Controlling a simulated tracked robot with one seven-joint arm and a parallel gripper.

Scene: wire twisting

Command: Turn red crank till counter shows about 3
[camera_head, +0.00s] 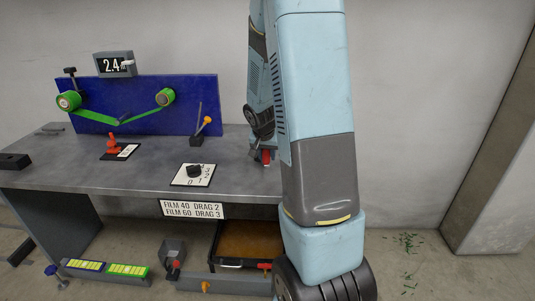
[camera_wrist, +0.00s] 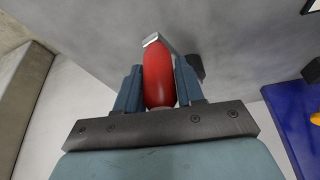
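The red crank's handle (camera_wrist: 158,75) stands between the two blue-grey fingers of my gripper (camera_wrist: 158,85) in the wrist view, with a finger against each side. A metal end piece shows at its tip. In the head view a small bit of red (camera_head: 266,157) shows at the right end of the bench, beside my arm. The rest of the crank and my gripper are mostly hidden there by my arm. The counter (camera_head: 114,65) is a grey box above the blue panel and reads 2.4, with a smaller mark after it.
The blue panel (camera_head: 190,92) carries green rolls and a green strip. On the grey bench (camera_head: 75,176) are a red lever (camera_head: 112,146), an orange-tipped lever (camera_head: 206,121) and a black dial (camera_head: 194,170). A drawer and trays lie below. Floor at right has green scraps.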

